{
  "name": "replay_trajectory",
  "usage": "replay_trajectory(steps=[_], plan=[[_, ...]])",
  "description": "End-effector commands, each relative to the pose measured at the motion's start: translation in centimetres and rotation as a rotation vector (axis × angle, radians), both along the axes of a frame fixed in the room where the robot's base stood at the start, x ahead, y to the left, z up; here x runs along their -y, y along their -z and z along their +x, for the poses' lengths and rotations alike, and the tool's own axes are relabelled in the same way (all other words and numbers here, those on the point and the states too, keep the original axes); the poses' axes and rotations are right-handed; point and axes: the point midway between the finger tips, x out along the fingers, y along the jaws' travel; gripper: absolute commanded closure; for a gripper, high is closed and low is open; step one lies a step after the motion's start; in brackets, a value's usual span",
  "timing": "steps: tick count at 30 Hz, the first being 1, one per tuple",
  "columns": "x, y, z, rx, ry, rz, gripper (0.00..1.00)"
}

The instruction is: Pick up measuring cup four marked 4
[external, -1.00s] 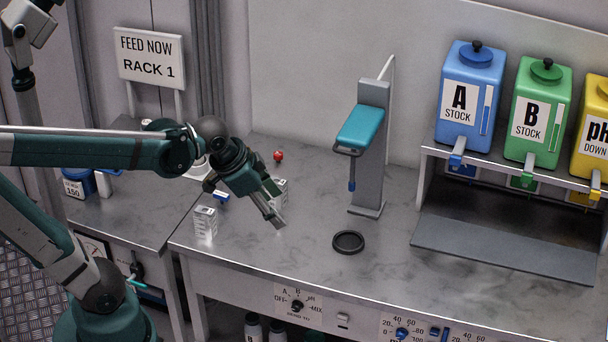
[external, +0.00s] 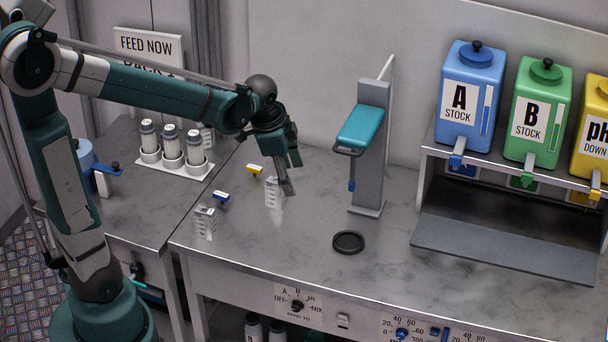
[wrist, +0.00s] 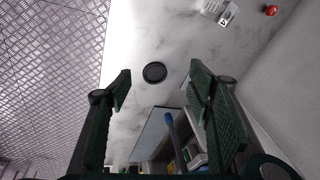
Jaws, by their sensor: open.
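Two small white box-like cups with printed marks stand on the grey bench in the external view: a front left cup (external: 205,222) and a middle cup (external: 272,193). The print on both is too small to read there. My gripper (external: 287,188) points down beside the middle cup, overlapping its right side in the picture. In the wrist view a white cup (wrist: 214,8) sits at the top edge, partly cut off, with a small dark mark that may be a 4. My gripper (wrist: 162,82) is open there, with nothing between the fingers.
A blue piece (external: 221,196) and a yellow piece (external: 255,169) lie near the cups. A red piece (wrist: 271,10) shows in the wrist view. A black ring (external: 348,242) lies right of the cups, before a grey stand (external: 371,150). A rack of bottles (external: 172,162) stands left.

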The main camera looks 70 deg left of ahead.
Motion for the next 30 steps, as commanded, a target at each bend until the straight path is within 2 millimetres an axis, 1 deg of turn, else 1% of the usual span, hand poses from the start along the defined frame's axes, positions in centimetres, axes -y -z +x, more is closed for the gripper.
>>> replay_trajectory(steps=[3,12,20,30], plan=[[-1.9,0.6,1.0,-0.028,0.028,0.007,0.49],[-6.3,3.0,3.0,-0.098,0.112,0.016,0.49],[-10.4,5.6,4.1,-0.155,0.186,0.016,0.49],[-15.7,9.6,4.9,-0.224,0.286,0.002,0.49]])
